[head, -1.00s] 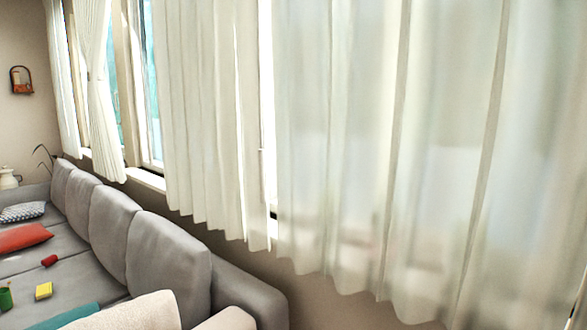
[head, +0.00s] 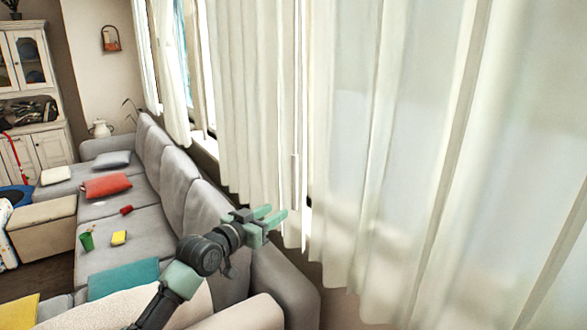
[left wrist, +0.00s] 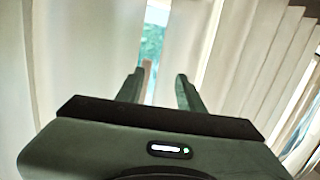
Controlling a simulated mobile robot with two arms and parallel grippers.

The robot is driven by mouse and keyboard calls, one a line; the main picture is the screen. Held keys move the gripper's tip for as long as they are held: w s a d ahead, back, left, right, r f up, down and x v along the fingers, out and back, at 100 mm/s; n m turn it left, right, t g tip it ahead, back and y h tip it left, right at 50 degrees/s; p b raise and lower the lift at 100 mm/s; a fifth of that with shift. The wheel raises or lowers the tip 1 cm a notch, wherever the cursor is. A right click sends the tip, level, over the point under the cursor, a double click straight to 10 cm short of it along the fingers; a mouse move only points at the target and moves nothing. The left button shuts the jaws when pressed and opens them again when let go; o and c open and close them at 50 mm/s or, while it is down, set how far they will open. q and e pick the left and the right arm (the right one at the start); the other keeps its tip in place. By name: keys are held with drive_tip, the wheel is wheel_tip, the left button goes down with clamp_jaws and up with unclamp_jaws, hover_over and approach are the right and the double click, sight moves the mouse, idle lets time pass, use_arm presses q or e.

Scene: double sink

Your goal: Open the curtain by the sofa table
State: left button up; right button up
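Long off-white curtains hang along the window wall in the head view. One wide curtain (head: 390,150) fills the right side, and a narrower one (head: 250,100) hangs left of it with a thin bright gap between them. My left gripper (head: 276,218) is open and empty, in front of the lower end of that gap. In the left wrist view its two fingers (left wrist: 158,92) are spread, with curtain cloth (left wrist: 75,50) on the left, cloth on the right, and a strip of window between. I cannot tell whether a finger touches cloth. My right gripper does not show.
A grey sofa (head: 205,210) with pillows and small objects stands along the windows, below and left of my left gripper. A red pillow (head: 106,186) and a teal one (head: 123,279) lie on it. A white cabinet (head: 38,90) stands at the far left.

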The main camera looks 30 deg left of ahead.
use_arm(q)
wheel_tip(320, 180, up, 8)
drive_tip(key=d+t+h, duration=0.1)
drive_tip(key=d, duration=0.1)
drive_tip(key=shift+m, duration=0.4)
drive_tip(key=w+p, duration=0.1)
drive_tip(key=w, duration=0.1)
drive_tip(key=w+p, duration=0.1)
drive_tip(key=w, duration=0.1)
drive_tip(key=w+p, duration=0.1)
drive_tip(key=w, duration=0.2)
drive_tip(key=shift+d+f, duration=0.2)
drive_tip(key=shift+f, duration=0.15)
clamp_jaws()
idle(0.3)
